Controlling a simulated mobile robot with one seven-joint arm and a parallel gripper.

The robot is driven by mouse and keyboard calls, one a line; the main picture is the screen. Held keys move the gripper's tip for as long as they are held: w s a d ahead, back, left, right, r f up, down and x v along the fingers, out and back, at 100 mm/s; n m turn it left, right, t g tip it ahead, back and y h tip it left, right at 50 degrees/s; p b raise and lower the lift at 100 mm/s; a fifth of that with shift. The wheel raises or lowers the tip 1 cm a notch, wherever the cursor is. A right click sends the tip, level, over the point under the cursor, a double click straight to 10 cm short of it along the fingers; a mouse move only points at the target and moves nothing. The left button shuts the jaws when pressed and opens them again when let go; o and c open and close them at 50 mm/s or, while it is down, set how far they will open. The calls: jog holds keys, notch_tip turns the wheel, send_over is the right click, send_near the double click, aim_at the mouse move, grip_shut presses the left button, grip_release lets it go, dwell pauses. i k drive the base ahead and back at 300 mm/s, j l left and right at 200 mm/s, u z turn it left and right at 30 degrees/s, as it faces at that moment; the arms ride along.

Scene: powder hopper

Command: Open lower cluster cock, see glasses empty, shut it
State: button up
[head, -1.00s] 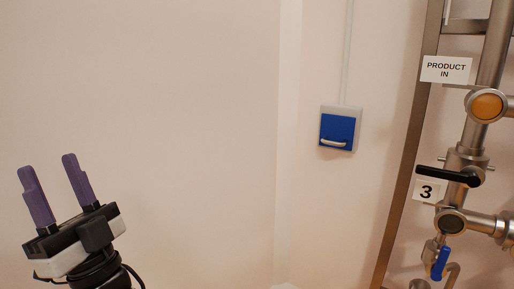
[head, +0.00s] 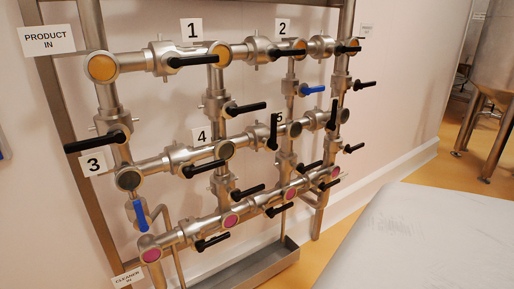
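The head view shows a steel pipe frame with rows of round sight glasses. A small cock with a blue handle (head: 140,214) hangs at lower left, its handle pointing nearly straight down. A second blue handle (head: 313,90) at upper right lies roughly level. The top row has amber glasses (head: 102,67). The middle row has dark grey glasses, such as the left one (head: 129,179) above the lower blue handle and another (head: 225,150). The bottom row has magenta glasses (head: 151,254), (head: 231,220). My gripper is out of view.
Several black valve handles (head: 85,146) stick out from the pipes. Number plates mark the branches, with "PRODUCT IN" (head: 48,40) at upper left. A steel trough (head: 262,268) lies below. A pale surface (head: 420,245) fills the lower right. A tank on legs (head: 490,120) stands far right.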

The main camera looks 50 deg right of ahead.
aim_at(143, 226)
jog(key=z, duration=0.8)
jog(key=i+l+u, duration=0.2)
jog(key=k+j, duration=0.05)
